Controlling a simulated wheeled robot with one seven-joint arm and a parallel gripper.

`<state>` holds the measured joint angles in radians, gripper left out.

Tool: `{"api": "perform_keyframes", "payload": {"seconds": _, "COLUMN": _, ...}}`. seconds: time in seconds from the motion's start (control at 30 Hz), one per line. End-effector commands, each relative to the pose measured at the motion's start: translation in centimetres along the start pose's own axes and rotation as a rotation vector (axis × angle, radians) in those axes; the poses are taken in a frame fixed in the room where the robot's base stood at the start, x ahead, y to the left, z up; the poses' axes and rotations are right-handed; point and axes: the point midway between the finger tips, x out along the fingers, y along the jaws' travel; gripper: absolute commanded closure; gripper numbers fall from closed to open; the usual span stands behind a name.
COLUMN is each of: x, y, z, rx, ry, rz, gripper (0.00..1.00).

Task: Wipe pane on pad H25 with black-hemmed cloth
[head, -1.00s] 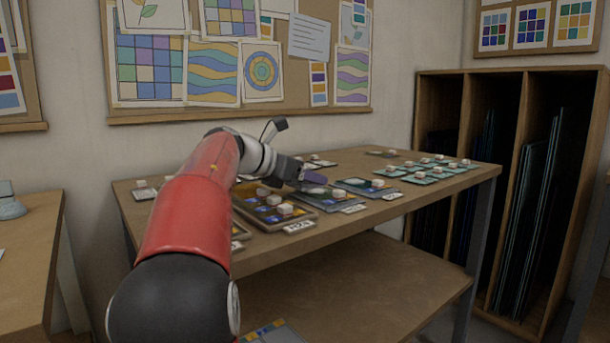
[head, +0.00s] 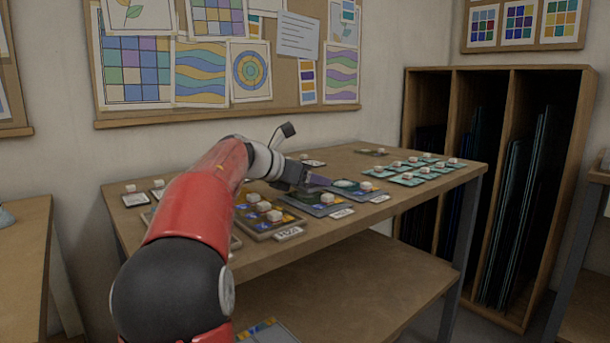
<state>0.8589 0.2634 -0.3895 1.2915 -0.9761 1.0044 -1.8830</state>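My gripper (head: 312,184) is low over the middle of the table, above the grey pad (head: 320,210) in the front row. A small purple piece shows at its tip; I cannot tell whether it is cloth or part of the gripper. Whether the fingers are open or shut is not clear. The grey pad bears a white-knobbed block (head: 327,198) and has a white label (head: 341,213) before it, too small to read. To its right is another pad (head: 372,193) with a pale lump (head: 343,183) on it. I cannot make out a black hem or which pad is H25.
A larger brown tray (head: 285,223) with several white-knobbed blocks sits left of the grey pad, with its label (head: 289,234) in front. Several teal tiles (head: 408,179) with white knobs stand at the table's right. My arm hides part of the left side. A wooden rack (head: 512,160) stands right.

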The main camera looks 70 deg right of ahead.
Motion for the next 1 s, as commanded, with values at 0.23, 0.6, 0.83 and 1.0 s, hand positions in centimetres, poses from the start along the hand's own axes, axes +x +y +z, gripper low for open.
{"api": "perform_keyframes", "payload": {"seconds": 0.23, "x": 2.1, "y": -0.1, "z": 0.8, "rx": 0.001, "ry": -0.001, "rz": -0.002, "gripper": 0.59}}
{"api": "perform_keyframes", "payload": {"seconds": 0.6, "x": 1.9, "y": 0.0, "z": 0.6, "rx": 0.0, "ry": 0.0, "rz": 0.001, "gripper": 0.59}}
{"api": "perform_keyframes", "payload": {"seconds": 0.83, "x": 0.1, "y": 0.0, "z": -0.3, "rx": 0.0, "ry": 0.0, "rz": 0.003, "gripper": 0.59}}
{"api": "perform_keyframes", "payload": {"seconds": 1.0, "x": -0.8, "y": 0.0, "z": -0.6, "rx": -0.001, "ry": 0.0, "rz": 0.001, "gripper": 0.59}}
